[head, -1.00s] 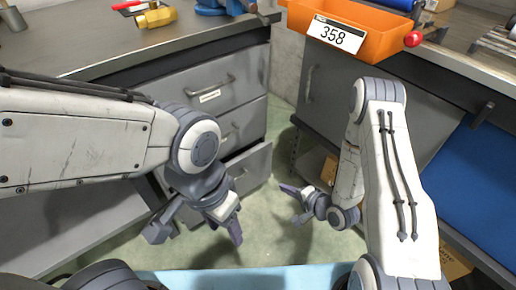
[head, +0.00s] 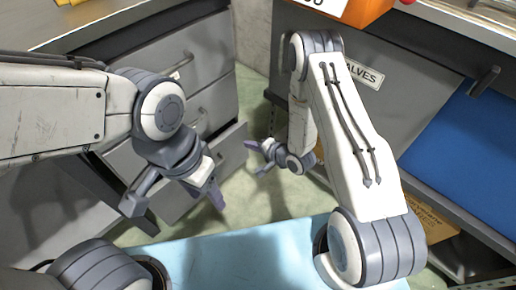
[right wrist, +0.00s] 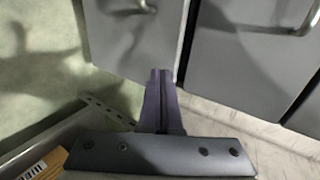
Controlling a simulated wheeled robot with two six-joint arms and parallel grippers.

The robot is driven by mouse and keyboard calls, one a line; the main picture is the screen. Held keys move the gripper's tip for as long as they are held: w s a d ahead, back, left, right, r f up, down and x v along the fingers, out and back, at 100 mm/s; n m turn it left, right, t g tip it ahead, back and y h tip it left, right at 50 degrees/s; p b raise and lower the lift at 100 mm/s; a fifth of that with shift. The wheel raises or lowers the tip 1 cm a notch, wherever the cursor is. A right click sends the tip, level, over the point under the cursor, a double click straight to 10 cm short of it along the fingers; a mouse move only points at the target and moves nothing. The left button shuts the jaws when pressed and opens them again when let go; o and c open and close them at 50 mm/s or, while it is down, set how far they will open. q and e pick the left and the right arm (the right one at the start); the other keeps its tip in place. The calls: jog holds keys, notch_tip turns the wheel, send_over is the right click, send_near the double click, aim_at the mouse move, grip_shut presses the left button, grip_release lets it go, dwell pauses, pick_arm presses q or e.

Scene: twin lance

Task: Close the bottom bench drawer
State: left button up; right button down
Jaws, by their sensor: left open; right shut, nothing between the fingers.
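The bottom bench drawer (head: 234,147) is the lowest in the grey drawer stack on the left in the head view, and it stands pulled out. My left arm hides part of it. My left gripper (head: 177,201) is open and empty, in front of the stack in the picture. My right gripper (head: 257,158) is shut and empty, just right of the open drawer's front. In the right wrist view its closed fingers (right wrist: 160,95) point at a grey drawer front (right wrist: 133,42) with a handle. I cannot tell whether they touch it.
A right-hand bench has a grey panel labelled "VALVES" (head: 364,73), a blue panel (head: 475,140) and a cardboard box (head: 425,213) low down. An orange bin (head: 366,10) sits at its top edge. Green floor (head: 268,200) lies between the benches.

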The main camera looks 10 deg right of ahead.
aim_at(228, 131)
jog(key=b+x, duration=0.1)
jog(key=x, duration=0.2)
jog(key=r+b+x, duration=0.1)
jog(key=x, duration=0.2)
jog(key=shift+w+a, duration=0.55)
jog(key=shift+w, duration=0.15)
jog(key=shift+r, duration=0.1)
jog(key=w+a, duration=0.1)
jog(key=w, duration=0.1)
jog(key=w+a, duration=0.2)
jog(key=shift+w, duration=0.15)
jog(key=shift+a, duration=0.1)
jog(key=shift+r, duration=0.1)
